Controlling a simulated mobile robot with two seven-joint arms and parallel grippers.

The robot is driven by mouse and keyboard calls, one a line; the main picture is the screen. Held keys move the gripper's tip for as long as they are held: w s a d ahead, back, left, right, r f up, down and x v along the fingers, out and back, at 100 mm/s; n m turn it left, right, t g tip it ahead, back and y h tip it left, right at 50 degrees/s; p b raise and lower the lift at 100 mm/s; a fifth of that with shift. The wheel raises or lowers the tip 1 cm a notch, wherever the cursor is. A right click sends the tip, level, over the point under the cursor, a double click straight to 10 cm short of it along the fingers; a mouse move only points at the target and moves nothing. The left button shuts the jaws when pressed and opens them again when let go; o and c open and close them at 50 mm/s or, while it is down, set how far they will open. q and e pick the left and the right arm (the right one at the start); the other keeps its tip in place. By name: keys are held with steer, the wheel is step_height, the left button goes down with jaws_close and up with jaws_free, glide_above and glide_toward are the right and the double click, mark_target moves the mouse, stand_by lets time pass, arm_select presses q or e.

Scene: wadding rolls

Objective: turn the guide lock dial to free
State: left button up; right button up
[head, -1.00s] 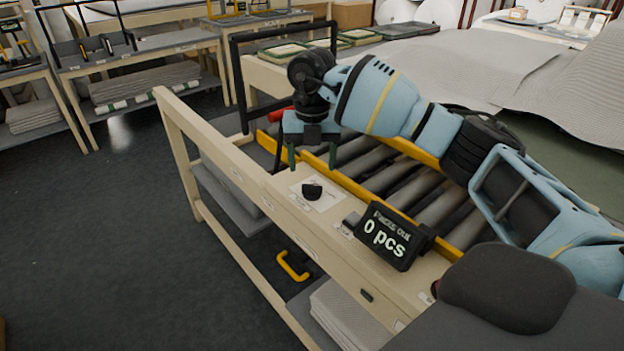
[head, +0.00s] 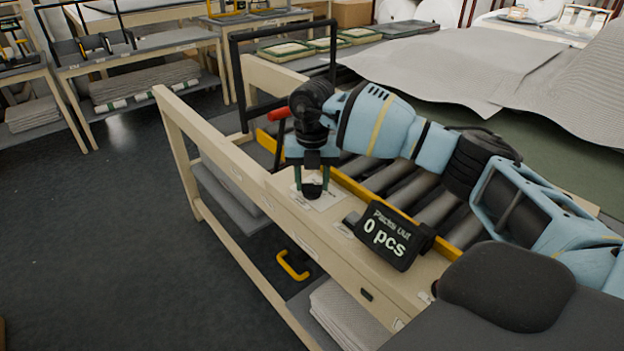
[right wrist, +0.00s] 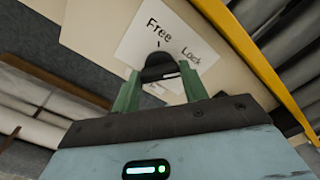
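The guide lock dial (head: 312,191) is a small dark knob on a white label card (head: 333,193) on the bench's wooden front rail. In the right wrist view the dial (right wrist: 160,68) sits below the words "Free" on the left and "Lock" on the right. I cannot tell surely which word it points at. My right gripper (head: 312,184) points down over the dial. In the right wrist view its green fingertips (right wrist: 159,78) stand on either side of the dial, apart, with no clear sign of a grip. My left gripper is out of view.
A black counter display (head: 388,238) reading "0 pcs" stands right of the dial. Grey rollers (head: 395,180) and a yellow guide rail (head: 350,186) lie behind it. A red handle (head: 279,114) is by the far end. A yellow handle (head: 292,266) is below.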

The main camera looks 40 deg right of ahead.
steer(key=c, duration=0.3)
steer(key=shift+r, duration=0.1)
steer(key=n+p, duration=0.1)
steer(key=n, duration=0.6)
steer(key=shift+p, duration=0.35)
steer(key=n, duration=0.5)
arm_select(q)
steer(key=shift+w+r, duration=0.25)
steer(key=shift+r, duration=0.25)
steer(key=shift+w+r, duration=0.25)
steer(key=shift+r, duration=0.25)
arm_select(e)
steer(key=shift+n, duration=2.2)
